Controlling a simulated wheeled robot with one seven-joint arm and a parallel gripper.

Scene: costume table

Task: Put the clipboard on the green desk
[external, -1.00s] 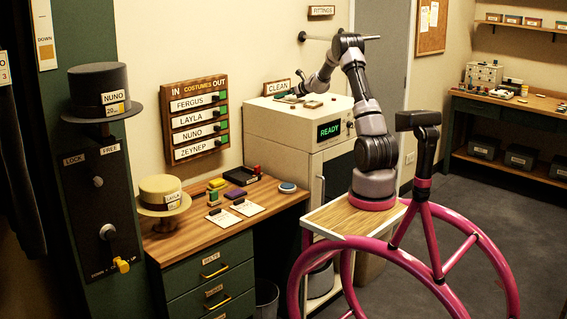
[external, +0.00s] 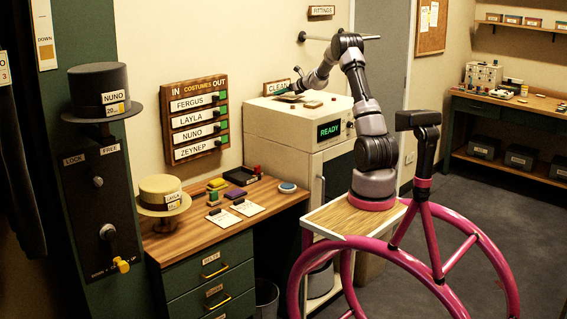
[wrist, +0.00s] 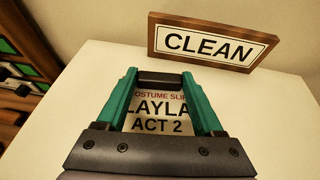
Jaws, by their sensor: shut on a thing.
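The clipboard (wrist: 158,112) has a white slip reading "COSTUME SLIP, LAYLA, ACT 2" and a dark clip at its far end. My gripper (wrist: 160,78) has its two teal fingers shut on either side of that clip. In the external view my gripper (external: 290,92) is over the white cabinet's top, and the clipboard is small there. I cannot tell whether it clears the surface. The desk with green drawers and a wooden top (external: 188,247) is at the lower left of the cabinet, away from my gripper.
The CLEAN sign (wrist: 213,43) stands just beyond the clipboard on the white cabinet (external: 272,125). Another bench is at right.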

